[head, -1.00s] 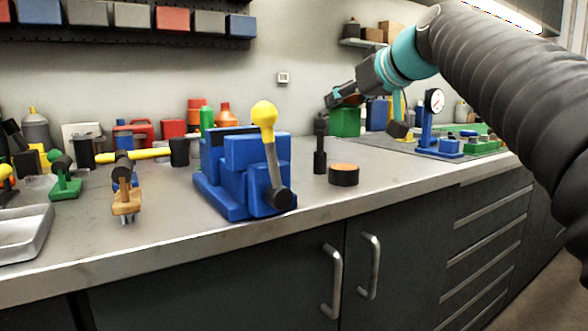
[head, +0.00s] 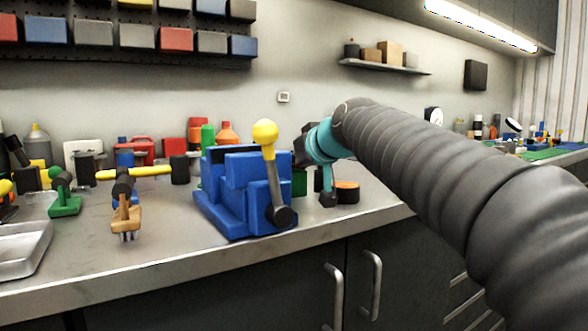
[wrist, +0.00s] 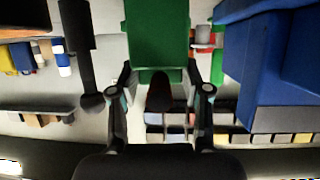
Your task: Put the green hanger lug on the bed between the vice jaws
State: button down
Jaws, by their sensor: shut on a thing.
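The blue vice (head: 238,200) stands on the bench in the head view, with a yellow-knobbed handle (head: 265,133) at its front. The bed between its jaws is mostly hidden. My gripper (wrist: 160,75) is shut on the green hanger lug (wrist: 157,35). The lug's green block lies between and beyond the fingertips, with a dark part towards the palm. In the head view a bit of the green lug (head: 300,182) shows just right of the vice, below my wrist. The blue vice (wrist: 265,70) fills the right of the wrist view, apart from the lug.
A black knobbed post (wrist: 76,50) stands left of the lug in the wrist view. A black puck with an orange top (head: 347,191) sits beneath my arm. Left of the vice stand a yellow-handled hammer (head: 135,173), a green-footed piece (head: 64,205) and a tan piece (head: 126,220).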

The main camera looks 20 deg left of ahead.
jog(key=shift+f, duration=0.3)
jog(key=shift+f, duration=0.1)
jog(key=shift+f, duration=0.1)
jog(key=c, duration=0.5)
grip_release()
jog(key=b+v, duration=0.1)
jog(key=v, duration=1.3)
jog(key=shift+s+f+b, duration=0.1)
jog(key=shift+f+b, duration=0.15)
jog(key=shift+b, duration=0.1)
